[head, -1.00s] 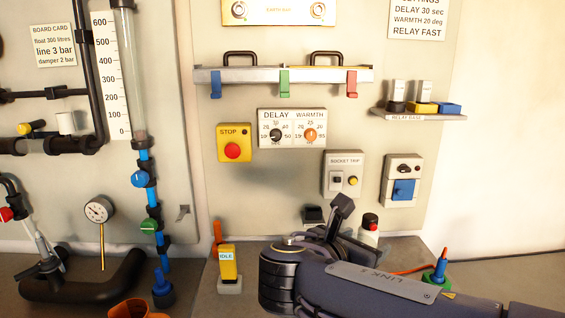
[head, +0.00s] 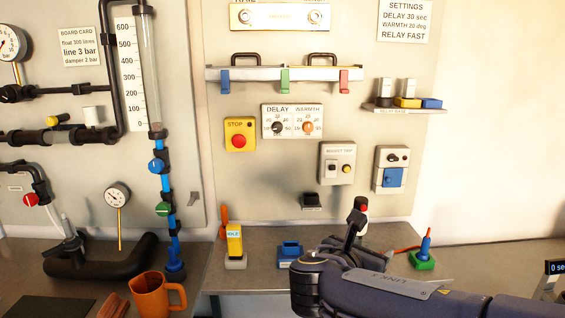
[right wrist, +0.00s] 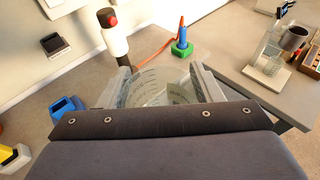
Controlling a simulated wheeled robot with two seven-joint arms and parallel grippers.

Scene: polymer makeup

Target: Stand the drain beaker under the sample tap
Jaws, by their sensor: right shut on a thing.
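The drain beaker (right wrist: 165,88) is clear, with pale graduation marks, and sits between the fingers of my right gripper (right wrist: 163,84) in the right wrist view. The gripper is shut on it. In the head view my right forearm and wrist reach in from the right over the bench, and the beaker is hidden there. At the left of the head view, a bent black pipe carries a tap with a red knob (head: 30,199); I cannot tell for sure that it is the sample tap. My left gripper is not in view.
An orange mug (head: 152,296) stands at the front left, near a thick black pipe (head: 100,268). A yellow IDLE block (head: 234,241), a blue holder (head: 290,252), a red-capped bottle (right wrist: 114,38) and a green-based orange-and-blue cone (right wrist: 182,45) stand along the bench.

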